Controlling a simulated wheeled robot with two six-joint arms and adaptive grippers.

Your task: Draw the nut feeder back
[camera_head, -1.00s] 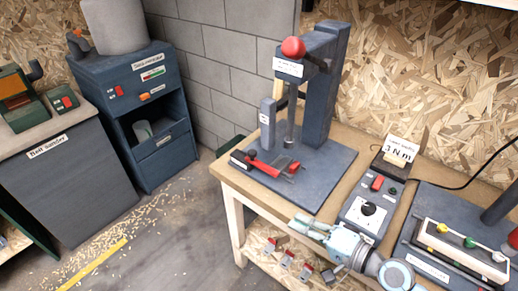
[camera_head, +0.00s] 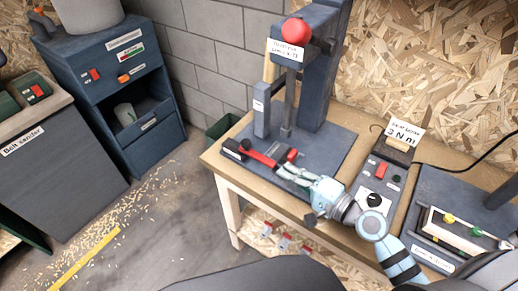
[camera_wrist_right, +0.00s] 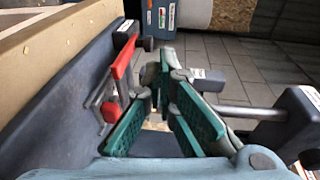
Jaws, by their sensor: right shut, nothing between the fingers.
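The nut feeder appears to be the low red and black slide (camera_head: 262,156) on the grey base of the press. A red-tipped black piece stands at its right end. In the right wrist view the red part (camera_wrist_right: 123,58) lies left of the fingers. My right gripper (camera_head: 282,171) is at the slide's right front end, reaching in from the lower right. Its fingers, with green pads in the right wrist view (camera_wrist_right: 165,82), are shut with nothing held. I cannot tell whether they touch the slide. My left gripper is not in view.
The press column (camera_head: 318,85) with a red knob (camera_head: 296,31) rises behind the slide. A control box (camera_head: 378,183) and a fixture with coloured knobs (camera_head: 455,232) stand to the right. A belt sander cabinet and blue machine (camera_head: 125,90) stand left, across open floor.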

